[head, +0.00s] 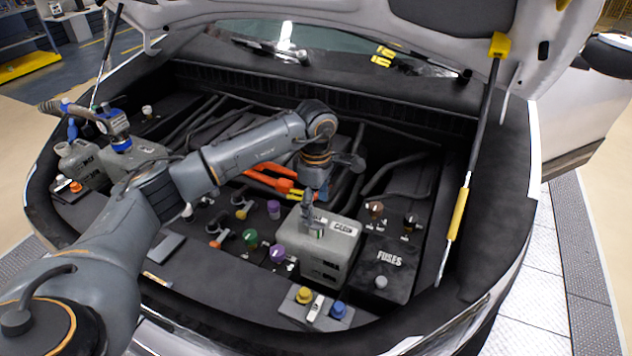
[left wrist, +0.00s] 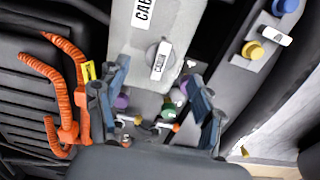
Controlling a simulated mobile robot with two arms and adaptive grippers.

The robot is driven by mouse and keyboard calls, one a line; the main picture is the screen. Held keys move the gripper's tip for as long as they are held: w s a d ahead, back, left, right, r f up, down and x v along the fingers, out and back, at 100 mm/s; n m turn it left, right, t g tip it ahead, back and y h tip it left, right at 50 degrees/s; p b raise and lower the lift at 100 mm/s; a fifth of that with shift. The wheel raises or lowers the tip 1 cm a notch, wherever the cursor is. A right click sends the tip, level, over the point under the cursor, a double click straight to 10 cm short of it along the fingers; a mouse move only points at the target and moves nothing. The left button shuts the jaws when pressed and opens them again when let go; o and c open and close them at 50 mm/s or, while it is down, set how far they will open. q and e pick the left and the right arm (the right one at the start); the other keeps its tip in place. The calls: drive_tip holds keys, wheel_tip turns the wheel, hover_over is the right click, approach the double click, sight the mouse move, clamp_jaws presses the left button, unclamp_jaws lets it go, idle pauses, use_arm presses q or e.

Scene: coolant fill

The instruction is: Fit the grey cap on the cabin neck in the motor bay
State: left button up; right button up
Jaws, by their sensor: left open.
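A grey tank (head: 330,262) labelled CABIN stands in the front right of the motor bay. The tank's top also shows in the left wrist view (left wrist: 185,22). A round grey cap (left wrist: 159,60) with a white tag sits on the tank top, over where the neck is; the neck itself is hidden beneath it. How firmly it is seated I cannot tell. My left gripper (head: 314,228) is over the tank, pointing down. In the left wrist view its blue-grey fingers (left wrist: 160,80) are spread, with the cap between and just beyond the tips, apart from them. My right gripper is not in view.
A black fuse box (head: 385,265) stands right of the tank. A plate with yellow and blue caps (head: 320,308) lies in front. Green and purple caps (head: 277,253) are to the left. Orange cables (head: 270,180) run behind. The raised hood's strut (head: 470,170) is at right.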

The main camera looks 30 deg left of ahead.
sight(316, 217)
use_arm(q)
drive_tip(key=shift+f+p, duration=0.5)
drive_tip(key=shift+f, duration=2.1)
drive_tip(key=c, duration=1.2)
drive_tip(key=o, duration=0.4)
drive_tip(key=c, duration=0.3)
drive_tip(key=shift+f+b, duration=0.1)
drive_tip(key=shift+b, duration=0.25)
drive_tip(key=shift+m+b, duration=1.05)
drive_tip(key=shift+m, duration=0.25)
